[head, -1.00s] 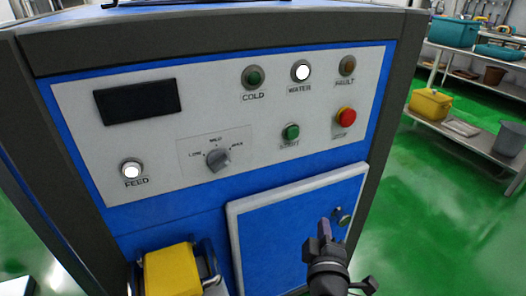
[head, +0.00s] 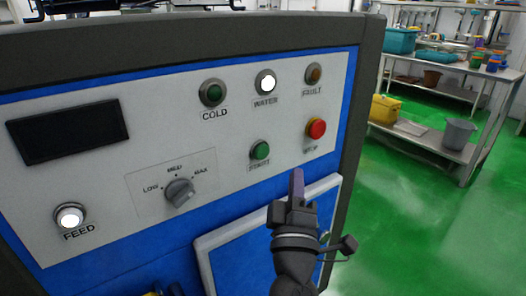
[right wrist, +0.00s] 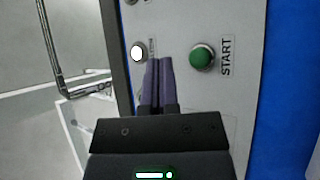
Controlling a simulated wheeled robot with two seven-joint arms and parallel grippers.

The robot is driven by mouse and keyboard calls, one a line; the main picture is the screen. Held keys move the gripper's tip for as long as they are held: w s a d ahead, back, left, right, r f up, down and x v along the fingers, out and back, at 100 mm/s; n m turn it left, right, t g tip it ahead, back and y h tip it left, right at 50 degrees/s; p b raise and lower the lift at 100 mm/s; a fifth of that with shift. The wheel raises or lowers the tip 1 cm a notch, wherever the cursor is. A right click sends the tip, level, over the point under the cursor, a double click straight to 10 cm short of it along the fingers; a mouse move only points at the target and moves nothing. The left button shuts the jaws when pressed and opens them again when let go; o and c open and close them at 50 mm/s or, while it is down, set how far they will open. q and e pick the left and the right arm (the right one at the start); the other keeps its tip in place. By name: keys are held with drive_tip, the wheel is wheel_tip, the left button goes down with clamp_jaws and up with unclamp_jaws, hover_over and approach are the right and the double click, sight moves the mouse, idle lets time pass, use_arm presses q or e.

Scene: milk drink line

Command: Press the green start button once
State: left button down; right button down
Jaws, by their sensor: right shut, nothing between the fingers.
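The green start button (head: 260,150), labelled START, sits in the lower right part of the white control panel (head: 105,215). It also shows in the right wrist view (right wrist: 202,57), to the right of my fingertips. My right gripper (head: 297,173) is shut and empty, with its fingers pointing up. In the head view, its tips are right of and below the start button, under the red stop button (head: 316,128). In the right wrist view, the shut fingers (right wrist: 158,62) lie between the start button and a lit white lamp (right wrist: 138,52), apart from the start button. My left gripper is out of view.
A blue door (head: 235,262) is below. Shelves (head: 425,140) stand right.

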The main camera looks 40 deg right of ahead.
sight(262, 152)
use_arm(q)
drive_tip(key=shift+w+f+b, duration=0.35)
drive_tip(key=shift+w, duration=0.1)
use_arm(e)
drive_tip(key=w, duration=0.6)
drive_tip(key=shift+w+d, duration=0.3)
drive_tip(key=shift+d, duration=0.05)
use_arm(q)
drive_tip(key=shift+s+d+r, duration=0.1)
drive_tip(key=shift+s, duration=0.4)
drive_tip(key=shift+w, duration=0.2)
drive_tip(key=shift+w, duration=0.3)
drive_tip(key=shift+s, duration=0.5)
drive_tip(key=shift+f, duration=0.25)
use_arm(e)
drive_tip(key=shift+w, duration=0.4)
